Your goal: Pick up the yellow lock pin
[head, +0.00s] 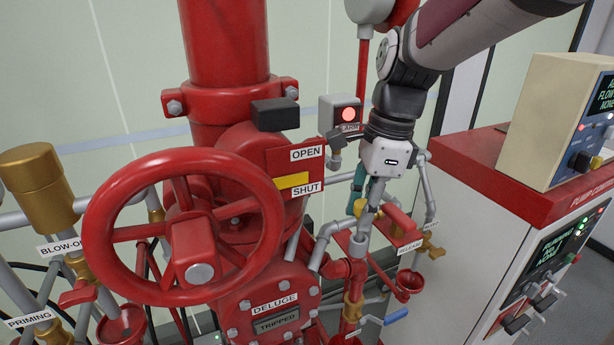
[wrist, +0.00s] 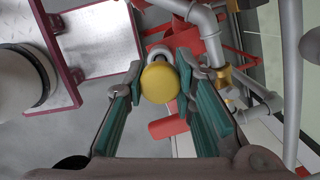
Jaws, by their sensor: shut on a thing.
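The yellow lock pin (wrist: 160,84) shows in the wrist view as a round yellow head with a grey metal loop just beyond it. My gripper (wrist: 160,74) has its teal fingers on both sides of the yellow head, shut on it. In the head view my gripper (head: 358,200) points down behind the grey pipes, right of the big red valve. The pin cannot be clearly made out there. Whether it still sits in its seat cannot be told.
A large red handwheel (head: 185,225) stands at the left. The grey alarm box (head: 346,113) is close to my wrist. A red-topped white cabinet (head: 470,215) stands at the right. Red parts and grey pipes (wrist: 290,60) crowd the wrist view's right side.

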